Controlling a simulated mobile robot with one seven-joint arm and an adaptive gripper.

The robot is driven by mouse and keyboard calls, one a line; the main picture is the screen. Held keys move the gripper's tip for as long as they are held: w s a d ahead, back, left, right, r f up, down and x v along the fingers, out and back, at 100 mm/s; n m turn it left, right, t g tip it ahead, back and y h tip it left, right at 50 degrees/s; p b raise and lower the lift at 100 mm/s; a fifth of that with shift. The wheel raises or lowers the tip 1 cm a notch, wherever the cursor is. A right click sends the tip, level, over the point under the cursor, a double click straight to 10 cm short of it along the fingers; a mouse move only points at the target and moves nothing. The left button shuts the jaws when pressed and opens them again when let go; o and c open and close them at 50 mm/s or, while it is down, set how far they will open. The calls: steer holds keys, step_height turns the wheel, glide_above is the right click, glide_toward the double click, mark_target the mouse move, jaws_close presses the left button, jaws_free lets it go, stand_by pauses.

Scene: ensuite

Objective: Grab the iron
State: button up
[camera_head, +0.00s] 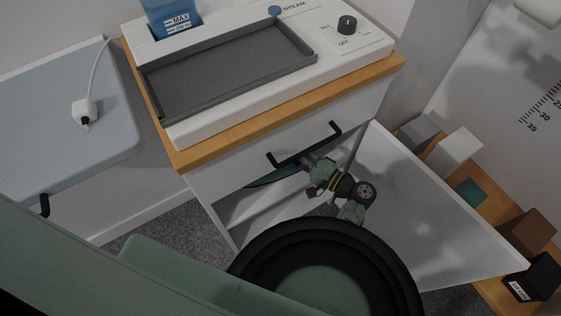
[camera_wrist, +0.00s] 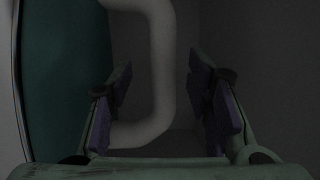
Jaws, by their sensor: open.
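A teal part of the iron (camera_head: 272,178) also shows in the head view, inside the open cabinet under the drawer. My gripper (camera_wrist: 160,88) is open, with the handle lying between its two purple-padded fingers and a gap on the right side. In the head view my gripper (camera_head: 318,168) reaches into the cabinet, partly hidden below the drawer front.
The cabinet door (camera_head: 430,215) stands open to the right of my arm. A drawer with a black handle (camera_head: 304,145) is just above my gripper. A steam station with a grey tray (camera_head: 230,72) stands on top. An ironing board (camera_head: 60,130) is at the left.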

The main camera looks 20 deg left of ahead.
steer(key=p+x, duration=0.1)
steer(key=x, duration=0.3)
steer(key=shift+w+r, duration=0.1)
steer(key=shift+r, duration=0.1)
steer(key=shift+c, duration=0.2)
jaws_close()
stand_by(0.6)
steer(key=shift+r, duration=0.15)
